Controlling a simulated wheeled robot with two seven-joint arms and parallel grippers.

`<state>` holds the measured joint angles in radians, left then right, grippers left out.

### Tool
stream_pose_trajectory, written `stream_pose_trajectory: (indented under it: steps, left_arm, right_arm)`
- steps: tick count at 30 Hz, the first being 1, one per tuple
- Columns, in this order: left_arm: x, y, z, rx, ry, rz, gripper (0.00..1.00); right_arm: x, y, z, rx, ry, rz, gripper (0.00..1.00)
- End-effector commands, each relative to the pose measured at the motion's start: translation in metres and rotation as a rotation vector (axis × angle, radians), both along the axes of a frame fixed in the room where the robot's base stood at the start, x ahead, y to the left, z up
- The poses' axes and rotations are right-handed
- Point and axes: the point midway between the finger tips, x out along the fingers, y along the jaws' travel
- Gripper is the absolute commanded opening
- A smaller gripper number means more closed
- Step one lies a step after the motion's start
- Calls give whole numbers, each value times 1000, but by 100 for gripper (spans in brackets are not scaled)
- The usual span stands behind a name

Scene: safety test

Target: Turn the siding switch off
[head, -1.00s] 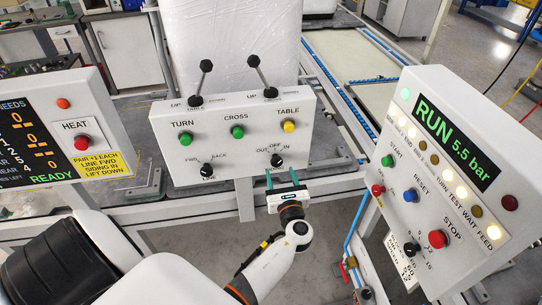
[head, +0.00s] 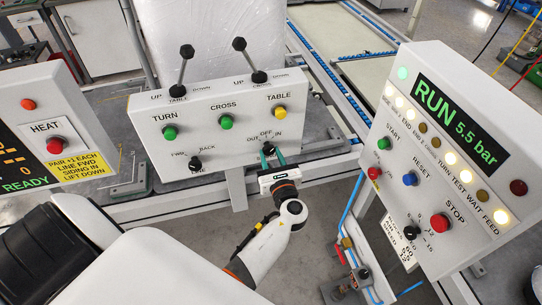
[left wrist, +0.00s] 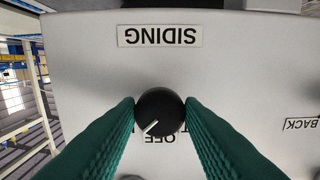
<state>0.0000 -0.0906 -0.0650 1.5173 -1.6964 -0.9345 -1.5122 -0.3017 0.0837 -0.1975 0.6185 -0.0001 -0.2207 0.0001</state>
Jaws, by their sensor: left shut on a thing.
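The siding switch is a round black knob (left wrist: 160,112) with a white pointer line, on a light panel under a SIDING label that looks upside down in the left wrist view. The pointer slants to the lower left there, to the IN side of the OFF mark. My left gripper (left wrist: 160,115) has its two green fingers shut on the knob, one on each side. In the head view the left gripper (head: 268,157) reaches the lower right of the middle panel (head: 215,140), just under the OUT, OFF and IN marks. Its fingers partly hide the knob there.
The line knob (head: 195,163) sits left on the same panel. Green and yellow buttons and two upright levers (head: 245,60) are above. The RUN console (head: 450,150) stands to the right, and the HEAT panel (head: 55,130) to the left.

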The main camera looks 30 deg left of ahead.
Motion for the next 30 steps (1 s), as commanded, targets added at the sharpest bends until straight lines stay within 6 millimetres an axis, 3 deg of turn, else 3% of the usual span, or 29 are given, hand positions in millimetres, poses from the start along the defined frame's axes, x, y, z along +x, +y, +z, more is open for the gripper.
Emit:
stream_pose_trajectory:
  steps: [13, 30]
  left_arm:
    - [0, 0, -2, -65, -78, 0, 12]
    - [1, 0, -3, -362, -426, 0, 12]
  right_arm:
    - [0, 2, -10, 2, -2, 2, 56]
    - [2, 7, -47, 9, -4, 2, 56]
